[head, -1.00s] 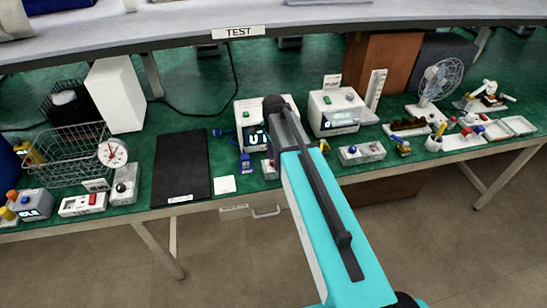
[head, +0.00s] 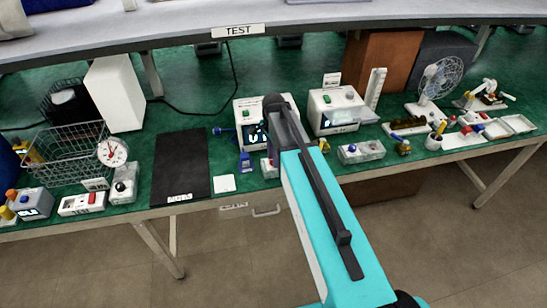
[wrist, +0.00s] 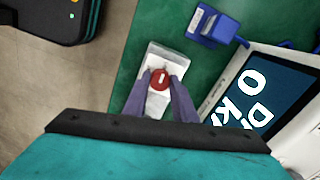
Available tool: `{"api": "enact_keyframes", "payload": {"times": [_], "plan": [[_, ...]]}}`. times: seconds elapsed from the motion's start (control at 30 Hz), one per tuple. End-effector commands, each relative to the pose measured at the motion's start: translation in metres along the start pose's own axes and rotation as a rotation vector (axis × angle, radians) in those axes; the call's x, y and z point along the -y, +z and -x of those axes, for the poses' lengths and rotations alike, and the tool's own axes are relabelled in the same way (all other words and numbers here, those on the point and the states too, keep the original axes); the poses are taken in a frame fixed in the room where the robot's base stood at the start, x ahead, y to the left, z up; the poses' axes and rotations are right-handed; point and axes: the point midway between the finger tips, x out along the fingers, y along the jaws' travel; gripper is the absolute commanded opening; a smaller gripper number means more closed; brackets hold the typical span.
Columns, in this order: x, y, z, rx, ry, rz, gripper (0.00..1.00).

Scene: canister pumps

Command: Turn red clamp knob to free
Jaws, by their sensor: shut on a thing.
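The red clamp knob (wrist: 160,76) shows in the wrist view, round with a white line that runs nearly up and down in the picture. It sits on a small white-grey block (wrist: 165,54) on the green bench top. My gripper (wrist: 160,83) has its two purple-grey fingers on either side of the knob and is shut on it. In the head view my arm hides the knob, and part of the small block (head: 267,169) shows just left of the arm.
A pump box with a lit screen (wrist: 254,95) stands close on the right in the wrist view. A blue clip-like part (wrist: 212,24) lies beyond the block. In the head view, a black mat (head: 180,165) lies left and a second white unit (head: 336,110) stands right.

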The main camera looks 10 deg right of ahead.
Motion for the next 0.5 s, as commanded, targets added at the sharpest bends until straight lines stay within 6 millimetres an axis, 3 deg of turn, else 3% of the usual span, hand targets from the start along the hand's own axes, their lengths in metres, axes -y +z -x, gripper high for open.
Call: {"api": "enact_keyframes", "payload": {"times": [0.5], "plan": [[-0.0003,-0.0004,-0.0012,0.000,0.000,0.357,0.02]]}}
